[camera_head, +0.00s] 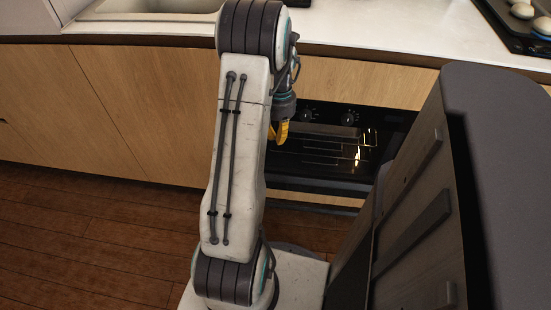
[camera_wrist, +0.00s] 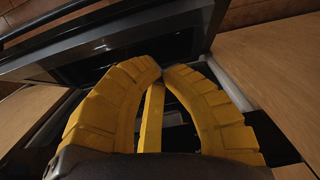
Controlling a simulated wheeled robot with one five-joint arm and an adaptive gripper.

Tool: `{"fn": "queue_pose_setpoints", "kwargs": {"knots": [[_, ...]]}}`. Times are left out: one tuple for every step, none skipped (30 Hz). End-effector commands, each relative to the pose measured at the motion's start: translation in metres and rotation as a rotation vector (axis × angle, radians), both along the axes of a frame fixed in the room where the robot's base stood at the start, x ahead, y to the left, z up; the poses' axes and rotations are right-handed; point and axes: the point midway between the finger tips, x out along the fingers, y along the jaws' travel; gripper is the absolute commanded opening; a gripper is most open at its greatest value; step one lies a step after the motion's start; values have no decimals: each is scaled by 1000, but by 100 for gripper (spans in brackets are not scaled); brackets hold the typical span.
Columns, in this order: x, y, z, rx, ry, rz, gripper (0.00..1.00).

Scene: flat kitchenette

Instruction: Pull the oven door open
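The black oven (camera_head: 340,150) is built into the wooden cabinets in the head view, right of my arm. Its knobs and lit racks show. In the wrist view the dark oven door (camera_wrist: 130,50) appears tilted outward from its frame, partly open. A dark handle bar (camera_wrist: 58,20) runs along its far edge at the upper left. My gripper (camera_wrist: 162,72) has yellow ribbed fingers with the tips together and nothing seen between them. It points down by the gap between door and oven; whether it touches the door I cannot tell. In the head view my gripper (camera_head: 281,133) is partly hidden behind my arm.
The white counter (camera_head: 390,30) runs above the oven, with a sink (camera_head: 150,6) at the left and a dark tray (camera_head: 515,30) at the right. A large dark grey block (camera_head: 490,140) fills the right side. Wooden floor (camera_head: 90,220) is clear at the left.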

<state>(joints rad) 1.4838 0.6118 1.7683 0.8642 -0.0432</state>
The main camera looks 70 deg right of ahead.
Motion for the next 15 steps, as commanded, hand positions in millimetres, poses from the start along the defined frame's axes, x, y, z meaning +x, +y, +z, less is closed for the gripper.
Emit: {"fn": "queue_pose_setpoints", "kwargs": {"knots": [[0, 1, -6, 2, 0, 5, 0], [0, 1, -9, 3, 0, 6, 0], [0, 2, -14, 3, 0, 7, 0], [0, 2, -18, 3, 0, 6, 0], [0, 3, -23, 3, 0, 6, 0], [0, 3, -29, 4, 0, 6, 0], [0, 4, -35, 4, 0, 6, 0], [-1, 4, -41, 3, 0, 6, 0], [-1, 5, -48, 3, 0, 5, 0], [-1, 6, -54, 4, 0, 5, 0], [-1, 6, -60, 4, 0, 5, 0], [-1, 7, -67, 3, 0, 5, 0], [-1, 7, -73, 3, 0, 5, 0], [-1, 8, -78, 3, 0, 5, 0], [-1, 9, -85, 3, 0, 5, 0]]}}
